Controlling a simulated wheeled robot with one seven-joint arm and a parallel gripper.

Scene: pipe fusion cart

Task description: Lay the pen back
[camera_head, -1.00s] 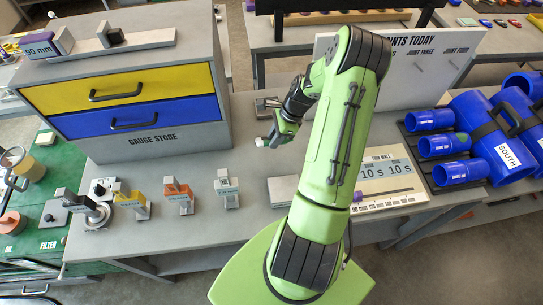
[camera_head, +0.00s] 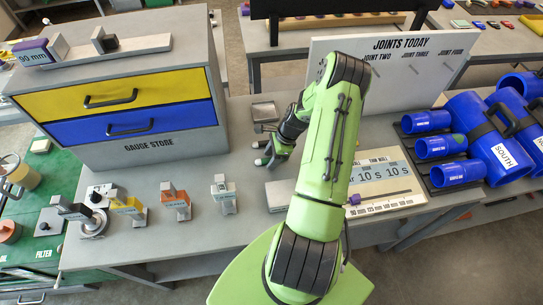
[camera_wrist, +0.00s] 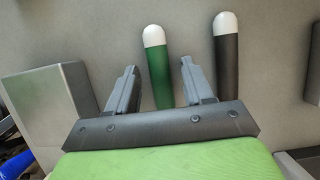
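A green pen with a white end (camera_wrist: 157,62) shows in the wrist view between the two fingers of my gripper (camera_wrist: 159,68). Clear gaps show on both sides of it, and the fingers are spread. The pen appears to lie on the grey bench top. A dark pen with a white end (camera_wrist: 228,62) lies just right of the right finger, roughly parallel. In the head view my gripper (camera_head: 273,150) is low over the bench, left of my forearm. White ends of the green pen (camera_head: 258,162) and the dark pen (camera_head: 262,144) show beside it.
A grey block (camera_head: 279,193) sits close by; it also shows in the wrist view (camera_wrist: 45,110). A shallow grey tray (camera_head: 264,112) lies behind my gripper. The JOINTS TODAY board (camera_head: 411,80) stands behind my arm. The gauge store (camera_head: 150,150) is to the left.

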